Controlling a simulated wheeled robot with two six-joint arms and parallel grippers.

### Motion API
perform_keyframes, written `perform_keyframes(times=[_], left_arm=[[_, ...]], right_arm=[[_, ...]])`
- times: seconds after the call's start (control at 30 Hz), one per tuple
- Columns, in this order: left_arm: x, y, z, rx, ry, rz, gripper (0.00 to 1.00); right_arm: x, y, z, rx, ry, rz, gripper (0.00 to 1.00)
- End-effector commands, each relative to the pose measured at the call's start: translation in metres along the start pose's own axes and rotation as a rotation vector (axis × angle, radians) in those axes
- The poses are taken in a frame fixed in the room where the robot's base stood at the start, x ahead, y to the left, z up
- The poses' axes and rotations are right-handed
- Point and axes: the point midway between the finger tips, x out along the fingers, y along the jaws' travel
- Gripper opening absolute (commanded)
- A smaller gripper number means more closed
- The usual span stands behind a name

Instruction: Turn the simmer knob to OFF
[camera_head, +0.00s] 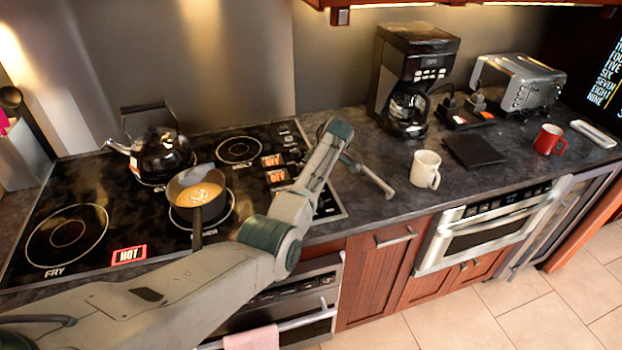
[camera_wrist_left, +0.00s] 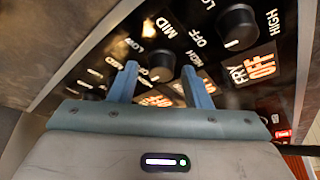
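In the left wrist view my left gripper (camera_wrist_left: 159,68) is open. A black knob (camera_wrist_left: 162,66) shows between its two blue fingertips, with a gap visible on each side; contact cannot be told. MID and LOW are printed by this knob; its name is not readable, so I cannot confirm it is the simmer knob. A second black knob (camera_wrist_left: 238,28) is at upper right, beside a lit FRY OFF label (camera_wrist_left: 252,69). In the head view my arm covers much of the control strip, and fingertips and knobs are not clear. My right gripper is not in view.
On the black cooktop (camera_head: 112,215) stand a kettle (camera_head: 162,155) and a pan (camera_head: 198,195) with orange food. A HOT sign (camera_head: 130,254) lights near the front. Right of the arm are a coffee maker (camera_head: 412,75), a white mug (camera_head: 425,169) and a red mug (camera_head: 548,140).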

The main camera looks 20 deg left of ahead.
Motion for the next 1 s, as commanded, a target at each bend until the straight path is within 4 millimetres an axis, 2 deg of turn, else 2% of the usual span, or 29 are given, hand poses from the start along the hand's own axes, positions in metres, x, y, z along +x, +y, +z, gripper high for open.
perform_keyframes(times=[0.27,0.4,0.57,0.8,1.0], left_arm=[[0.001,-0.001,0.000,0.001,0.000,-0.002,0.48],[-0.006,0.000,0.001,0.001,0.000,0.000,0.48],[-0.032,0.001,0.002,0.000,-0.001,0.003,0.48],[-0.080,0.001,0.002,0.001,-0.001,0.003,0.48],[-0.103,0.000,0.001,0.001,0.001,0.000,0.48]], right_arm=[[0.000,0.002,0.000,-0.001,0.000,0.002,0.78],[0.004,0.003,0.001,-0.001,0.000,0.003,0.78],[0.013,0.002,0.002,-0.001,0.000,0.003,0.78],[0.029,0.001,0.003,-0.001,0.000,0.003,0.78],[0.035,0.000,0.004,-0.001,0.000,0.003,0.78]])
